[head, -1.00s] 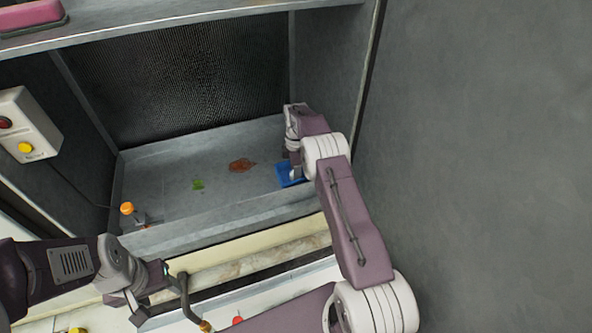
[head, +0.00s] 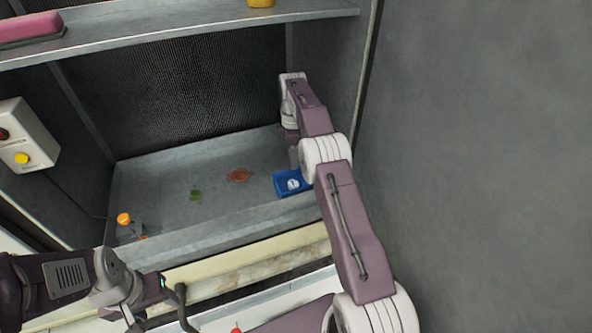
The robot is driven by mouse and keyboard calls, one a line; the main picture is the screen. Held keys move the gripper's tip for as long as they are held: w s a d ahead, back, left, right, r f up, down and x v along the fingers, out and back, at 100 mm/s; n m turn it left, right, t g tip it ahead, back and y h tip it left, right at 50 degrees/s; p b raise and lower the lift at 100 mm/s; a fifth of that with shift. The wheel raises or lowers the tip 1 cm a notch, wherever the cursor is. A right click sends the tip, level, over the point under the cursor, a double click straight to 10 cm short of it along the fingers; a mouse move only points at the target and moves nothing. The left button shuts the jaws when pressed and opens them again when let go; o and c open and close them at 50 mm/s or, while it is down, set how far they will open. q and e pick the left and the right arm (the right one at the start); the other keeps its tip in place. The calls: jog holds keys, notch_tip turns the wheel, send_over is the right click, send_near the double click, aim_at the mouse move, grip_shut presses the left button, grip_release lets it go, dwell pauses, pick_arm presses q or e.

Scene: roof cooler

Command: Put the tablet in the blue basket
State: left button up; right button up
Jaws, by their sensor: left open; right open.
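The blue basket (head: 290,182) sits on the right side of the cooler floor, close to the front lip. A small white round thing, which looks like the tablet (head: 293,185), lies inside it with a faint dark mark on top. My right gripper (head: 294,158) is open above the basket's far side, apart from the white thing; its fingertips are small and partly hidden by my arm. My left gripper (head: 137,318) is open and empty at the lower left, outside the cooler by the front ledge, partly cut off by the frame.
A green patch (head: 196,195) and an orange-brown patch (head: 240,175) mark the cooler floor (head: 165,172). An orange-topped fitting (head: 124,219) stands at the left. A switch box (head: 25,138) is on the left wall. A shelf (head: 190,30) crosses above, holding a pink item (head: 30,29) and a yellow one (head: 261,3).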

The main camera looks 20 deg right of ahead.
jog(key=s+a+f+m, duration=0.1)
jog(key=s+a+m, duration=0.2)
jog(key=s, duration=0.6)
jog(key=s+a+f+m, duration=0.1)
jog(key=s+a+m, duration=0.2)
jog(key=s+m, duration=0.4)
jog(key=s+a+f+m+t, duration=0.1)
jog(key=s+a+m, duration=0.3)
jog(key=s, duration=0.9)
jog(key=shift+m, duration=0.5)
jog(key=shift+w, duration=0.1)
notch_tip(320, 180, down, 5)
jog(key=b, duration=0.5)
